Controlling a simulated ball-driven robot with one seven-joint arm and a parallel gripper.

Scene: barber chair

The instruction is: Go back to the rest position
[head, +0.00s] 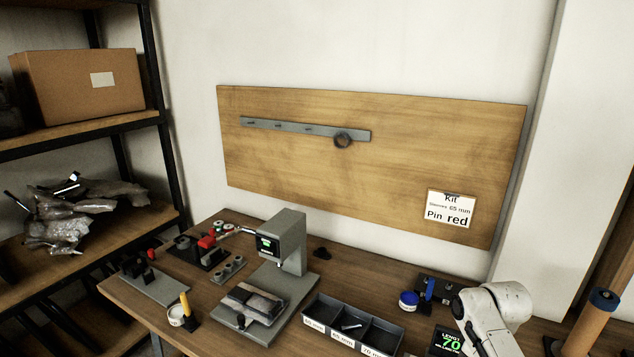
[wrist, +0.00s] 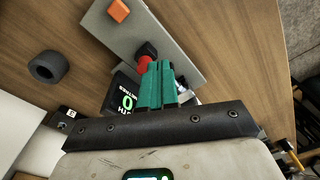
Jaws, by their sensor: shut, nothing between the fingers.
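My gripper (wrist: 158,80) shows in the wrist view as green fingers, close together and empty. They are over a grey plate (wrist: 173,50) with a red and black knob (wrist: 146,58) just by the fingertips. I cannot tell whether they touch it. The fingers partly hide a black display (wrist: 122,100) with green digits. In the head view my white arm (head: 497,312) shows at the lower right, and the gripper itself is out of sight. A kit card (head: 450,209) on the wooden board reads "Pin red".
A bench machine (head: 287,243) stands on the wooden table, beside a three-part tray (head: 352,325). A blue jar (head: 409,298) stands near my arm; an orange cylinder (head: 590,320) stands right of it. The wrist view shows a black ring (wrist: 48,67) and an orange block (wrist: 118,10).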

